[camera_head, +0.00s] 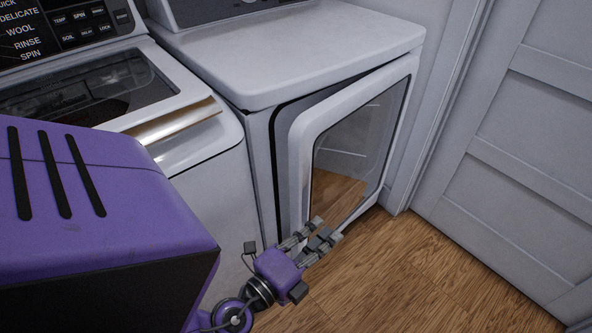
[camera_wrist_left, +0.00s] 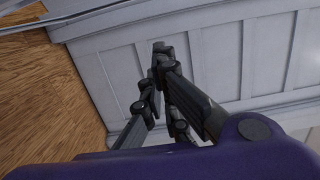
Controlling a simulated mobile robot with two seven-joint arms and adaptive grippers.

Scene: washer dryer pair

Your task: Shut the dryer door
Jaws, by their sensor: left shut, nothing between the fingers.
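The dryer (camera_head: 290,55) is the white machine at the back centre of the head view. Its door (camera_head: 302,145), a white frame around a dark glass pane (camera_head: 355,150), stands ajar, with a dark gap along its left and top edges. My left gripper (camera_head: 327,238) is shut and empty, low in front of the door's lower edge. I cannot tell whether it touches the door. In the left wrist view its fingers (camera_wrist_left: 158,75) are close together before a white panelled surface. My right gripper is not in view.
The washer (camera_head: 190,150) with a glass lid stands left of the dryer. A white panelled room door (camera_head: 520,130) is on the right. Wooden floor (camera_head: 430,270) is clear in front of the dryer. My purple arm covers the lower left.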

